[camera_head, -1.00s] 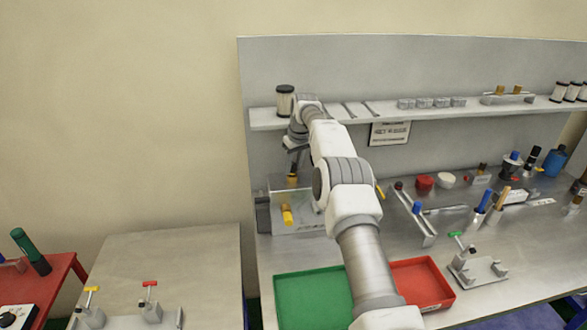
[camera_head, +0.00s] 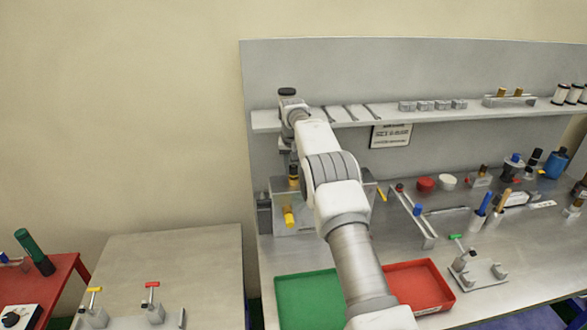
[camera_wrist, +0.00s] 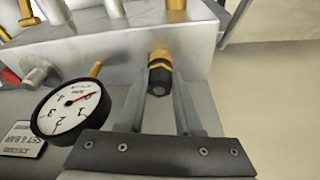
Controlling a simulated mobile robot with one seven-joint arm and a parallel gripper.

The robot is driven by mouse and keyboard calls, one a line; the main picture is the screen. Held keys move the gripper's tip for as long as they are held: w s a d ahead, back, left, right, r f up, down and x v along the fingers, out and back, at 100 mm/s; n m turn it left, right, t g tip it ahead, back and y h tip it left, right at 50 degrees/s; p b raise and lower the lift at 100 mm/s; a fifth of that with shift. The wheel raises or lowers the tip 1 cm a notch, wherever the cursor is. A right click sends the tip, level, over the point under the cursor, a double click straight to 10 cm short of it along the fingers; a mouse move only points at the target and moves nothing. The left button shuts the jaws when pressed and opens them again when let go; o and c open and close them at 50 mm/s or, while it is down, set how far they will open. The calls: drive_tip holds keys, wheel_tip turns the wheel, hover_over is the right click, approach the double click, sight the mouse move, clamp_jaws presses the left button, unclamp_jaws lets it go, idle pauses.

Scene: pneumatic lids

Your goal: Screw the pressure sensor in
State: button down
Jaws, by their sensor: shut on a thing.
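The pressure sensor, a black and yellow cylinder, shows in the wrist view (camera_wrist: 160,78) between the two fingers of my gripper (camera_wrist: 164,92). My gripper is shut on it. The sensor's yellow end meets the face of a grey metal block (camera_wrist: 115,48); how deep it sits in the block cannot be told. In the head view the sensor (camera_head: 293,178) stands upright over the block (camera_head: 318,222), small and partly covered by my gripper. Another yellow fitting (camera_head: 288,216) sticks out from the block's front.
A round dial gauge (camera_wrist: 72,112) stands close left of my fingers in the wrist view. A green tray (camera_head: 308,300) and a red tray (camera_head: 420,285) lie in front of the block. A shelf (camera_head: 370,116) runs behind it.

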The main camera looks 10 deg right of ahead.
drive_tip(key=m, duration=0.3)
drive_tip(key=shift+a+m+h, duration=0.1)
drive_tip(key=shift+m+h, duration=0.3)
drive_tip(key=c, duration=0.5)
unclamp_jaws()
drive_tip(key=shift+c, duration=0.3)
drive_tip(key=shift+c, duration=0.6)
